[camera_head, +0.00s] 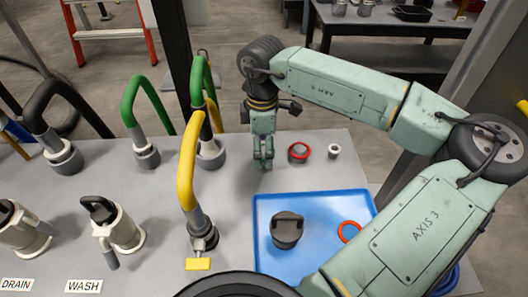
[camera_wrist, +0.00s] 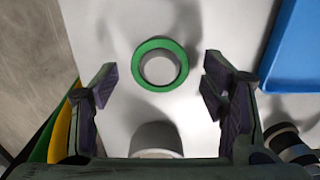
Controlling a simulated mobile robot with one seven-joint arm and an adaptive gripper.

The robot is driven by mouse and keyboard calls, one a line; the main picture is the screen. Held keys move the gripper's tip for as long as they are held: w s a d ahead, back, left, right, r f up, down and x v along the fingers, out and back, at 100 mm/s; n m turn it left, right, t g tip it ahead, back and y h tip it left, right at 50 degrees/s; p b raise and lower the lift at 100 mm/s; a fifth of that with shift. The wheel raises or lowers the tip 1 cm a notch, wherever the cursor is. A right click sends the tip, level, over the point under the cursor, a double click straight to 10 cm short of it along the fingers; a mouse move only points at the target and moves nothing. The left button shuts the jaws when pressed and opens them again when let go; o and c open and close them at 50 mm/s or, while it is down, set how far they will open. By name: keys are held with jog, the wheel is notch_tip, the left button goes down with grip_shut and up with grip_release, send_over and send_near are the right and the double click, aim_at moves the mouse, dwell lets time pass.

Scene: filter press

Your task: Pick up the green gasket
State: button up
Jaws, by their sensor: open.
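The green gasket (camera_wrist: 139,70) is a flat ring in the upper middle of the wrist view. It surrounds a pale round piece (camera_wrist: 160,70); I cannot tell whether the two touch. My gripper (camera_wrist: 160,82) is open, with one finger to the left of the ring and one to the right, both apart from it. In the head view my gripper (camera_head: 263,162) points down over the grey table (camera_head: 225,240). The green gasket cannot be made out in the head view.
A blue tray (camera_head: 262,262) holds a dark capped part (camera_head: 287,230) and a red ring (camera_head: 343,238). Right of my gripper stand a red-ringed fitting (camera_head: 299,152) and a small white cylinder (camera_head: 334,151). Yellow (camera_head: 187,165) and green (camera_head: 199,85) hoses rise close on the left.

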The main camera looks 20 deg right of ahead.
jog(key=shift+c, duration=0.2)
jog(key=c, duration=0.7)
jog(key=shift+c, duration=0.2)
jog(key=shift+r, duration=0.1)
